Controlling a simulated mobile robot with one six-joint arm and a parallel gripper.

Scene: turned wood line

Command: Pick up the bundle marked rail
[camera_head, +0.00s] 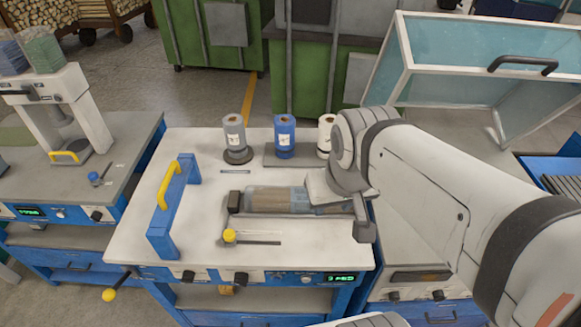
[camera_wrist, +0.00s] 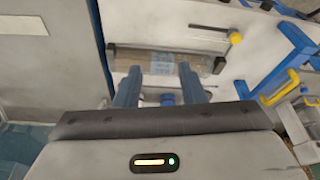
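A long bundle (camera_head: 270,200) in clear wrap, with brown wood showing and a blue band, lies flat in a dark-ended cradle (camera_head: 234,201) on the white bench top. I cannot read any "rail" mark on it. Its right end is partly hidden behind my wrist in the head view. The bundle also shows in the wrist view (camera_wrist: 130,61), lying crosswise beyond my fingers. My gripper (camera_wrist: 159,72) is open and empty, its two blue fingers apart and pointing at the bundle's middle. I cannot tell the exact gap between fingertips and bundle.
A grey roll (camera_head: 235,132), a blue roll (camera_head: 284,134) and a white roll (camera_head: 325,133) stand behind the bundle. A blue bracket with a yellow handle (camera_head: 167,186) stands left. A yellow-knobbed lever (camera_head: 230,236) is in front. A glass-sided hood (camera_head: 480,70) is at right.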

